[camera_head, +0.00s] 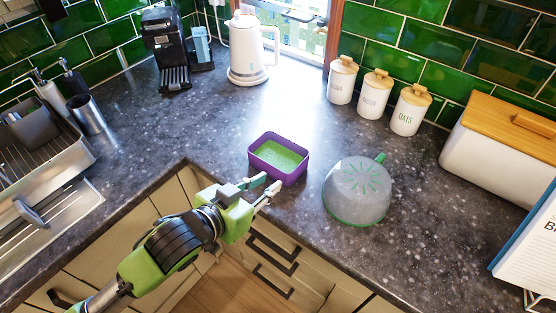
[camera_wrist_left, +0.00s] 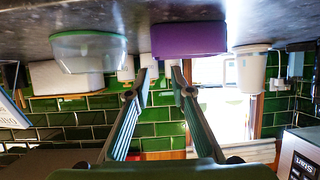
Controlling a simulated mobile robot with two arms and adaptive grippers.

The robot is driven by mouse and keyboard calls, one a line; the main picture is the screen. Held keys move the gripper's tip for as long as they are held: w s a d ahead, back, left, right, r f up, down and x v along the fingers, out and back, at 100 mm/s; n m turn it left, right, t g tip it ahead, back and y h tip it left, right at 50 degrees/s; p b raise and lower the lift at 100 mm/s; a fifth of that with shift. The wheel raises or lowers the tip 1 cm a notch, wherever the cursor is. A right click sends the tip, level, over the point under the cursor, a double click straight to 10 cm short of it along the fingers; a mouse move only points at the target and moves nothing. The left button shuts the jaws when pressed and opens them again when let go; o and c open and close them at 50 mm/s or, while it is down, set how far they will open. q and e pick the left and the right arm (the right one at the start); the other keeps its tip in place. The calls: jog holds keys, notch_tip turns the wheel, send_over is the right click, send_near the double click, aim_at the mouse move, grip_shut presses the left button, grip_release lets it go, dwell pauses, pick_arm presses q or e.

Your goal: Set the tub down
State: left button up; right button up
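The purple tub (camera_head: 277,169), green inside, stands upright on the dark speckled counter near its inner front edge. In the left wrist view, which is upside down, the tub (camera_wrist_left: 190,40) shows just beyond the fingertips. My left gripper (camera_head: 266,187) is at the near side of the tub, fingers pointing toward it. Its fingertips are apart with nothing between them; they also show in the left wrist view (camera_wrist_left: 162,68). The gripper is not around the tub; whether a fingertip touches its wall cannot be told. My right gripper is not in view.
An upturned grey bowl (camera_head: 357,192) with green rim lies right of the tub. Three white canisters (camera_head: 376,95), a white kettle (camera_head: 248,52) and a bread box (camera_head: 495,150) stand behind. A sink rack (camera_head: 50,160) is at left. Counter (camera_head: 215,125) left of the tub is clear.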

pick_arm(q)
jog(key=d+r, duration=0.1)
jog(key=p, duration=0.1)
send_over(289, 186)
jog(key=f, duration=0.3)
jog(key=shift+w+h, duration=0.3)
jog(key=shift+w, duration=0.1)
jog(key=shift+p+x, duration=0.95)
jog(key=shift+x, duration=1.4)
jog(key=shift+d+f, duration=0.25)
jog(key=shift+f, duration=0.05)
grip_shut()
jog(key=shift+r, duration=0.1)
